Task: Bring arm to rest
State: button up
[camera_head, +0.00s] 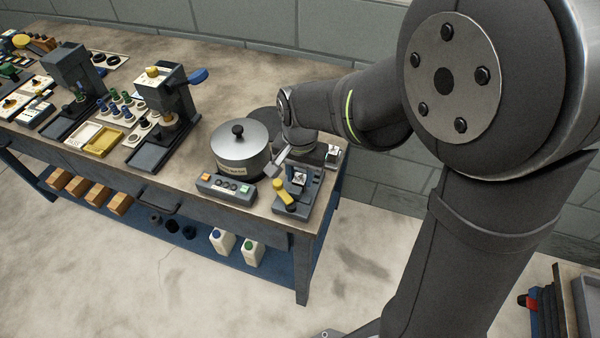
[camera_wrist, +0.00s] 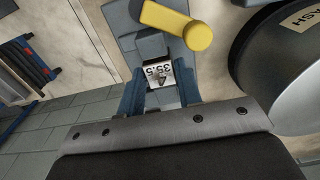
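My arm reaches from the right side of the head view over the right end of the bench (camera_head: 185,180). My gripper (camera_head: 274,169) is low there, between a round lidded pot (camera_head: 240,150) and a small blue-grey device with a yellow lever (camera_head: 284,196). In the wrist view, my gripper's two blue fingers (camera_wrist: 160,92) stand apart. A pale block marked 35.5 (camera_wrist: 158,71) shows beyond and between them, on the device. It appears apart from the fingers. The yellow lever (camera_wrist: 190,30) lies just above it.
A control box with buttons (camera_head: 226,187) sits at the bench's front edge. A small stand with a silver block (camera_head: 333,154) is behind the device. Presses (camera_head: 165,95) and trays fill the left. A grey block wall (camera_head: 260,30) runs behind; open floor lies in front.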

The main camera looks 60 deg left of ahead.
jog(key=o, duration=0.8)
jog(key=shift+c, duration=0.2)
jog(key=shift+r, duration=3.8)
jog(key=shift+f, duration=0.1)
jog(key=shift+f, duration=3.25)
